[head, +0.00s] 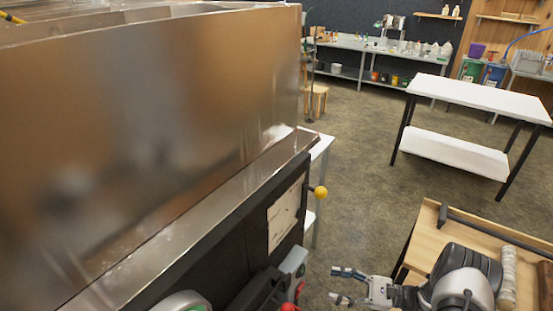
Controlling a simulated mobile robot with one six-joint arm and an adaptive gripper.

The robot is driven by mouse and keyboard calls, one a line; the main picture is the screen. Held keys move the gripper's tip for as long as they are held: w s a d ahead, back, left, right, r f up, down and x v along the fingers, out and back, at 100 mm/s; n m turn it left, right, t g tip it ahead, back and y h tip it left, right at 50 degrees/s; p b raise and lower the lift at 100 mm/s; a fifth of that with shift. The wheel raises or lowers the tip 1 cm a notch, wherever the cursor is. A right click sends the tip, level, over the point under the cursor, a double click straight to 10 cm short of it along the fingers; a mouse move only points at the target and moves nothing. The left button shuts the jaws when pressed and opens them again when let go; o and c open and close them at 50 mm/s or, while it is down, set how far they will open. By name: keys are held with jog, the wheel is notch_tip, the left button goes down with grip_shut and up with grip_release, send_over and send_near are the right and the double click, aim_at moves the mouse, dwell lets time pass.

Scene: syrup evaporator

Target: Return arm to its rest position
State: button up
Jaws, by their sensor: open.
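My gripper (345,285) is at the lower middle of the head view, reaching left from my arm at the lower right. Its two fingers are spread apart, with nothing between them. It hangs over the floor, apart from the dark front of the evaporator (150,120). The evaporator's large metal pan fills the left side of the view.
A wooden-topped table (428,240) lies behind and under my arm at the lower right. A yellow knob (320,192) sticks out from the evaporator's side. A white table (480,95) stands farther right. The floor (350,170) between is clear.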

jog(key=s+a+r+n+g+h, duration=0.2)
jog(key=r+n+h, duration=0.1)
jog(key=r, duration=0.5)
jog(key=s+a+r+n+g+h, duration=0.2)
jog(key=s+a+r+n+h, duration=0.15)
jog(key=r, duration=0.35)
jog(key=s+a+r+n+g+h, duration=0.1)
jog(key=s+r+n+g+h, duration=0.2)
jog(key=r, duration=0.5)
jog(key=s+d+r+n+t+h, duration=0.2)
jog(key=s+r+n+t+h, duration=0.5)
jog(key=s, duration=0.8)
notch_tip(320, 180, up, 3)
jog(key=shift+s+r+n+h, duration=0.15)
jog(key=shift+n+h, duration=0.4)
jog(key=shift+n, duration=0.5)
jog(key=shift+a, duration=0.1)
jog(key=shift+c, duration=0.5)
